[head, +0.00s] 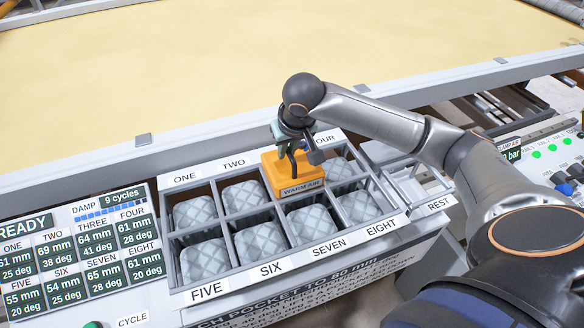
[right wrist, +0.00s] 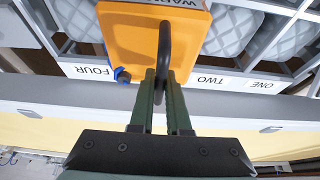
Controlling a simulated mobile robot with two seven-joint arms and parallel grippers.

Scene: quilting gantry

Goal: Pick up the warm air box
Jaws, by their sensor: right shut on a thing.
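The warm air box (head: 290,178) is orange with a "WARM AIR" label on its front and a dark handle on top. In the head view it sits at the back row of the pocket tray, between pockets TWO and FOUR, covering pocket THREE. My right gripper (head: 294,143) is above it, its fingers shut on the handle. The right wrist view shows the green fingers (right wrist: 160,92) closed around the black handle (right wrist: 164,60) over the orange box (right wrist: 130,42). I cannot tell whether the box rests on the tray or hangs just above. My left gripper is not in view.
The tray (head: 228,217) holds grey quilted pads in its labelled pockets. A display panel (head: 82,250) stands at the left. An empty REST bay (head: 412,183) is at the right. A pale yellow quilt surface (head: 260,65) lies behind a grey rail (head: 220,120).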

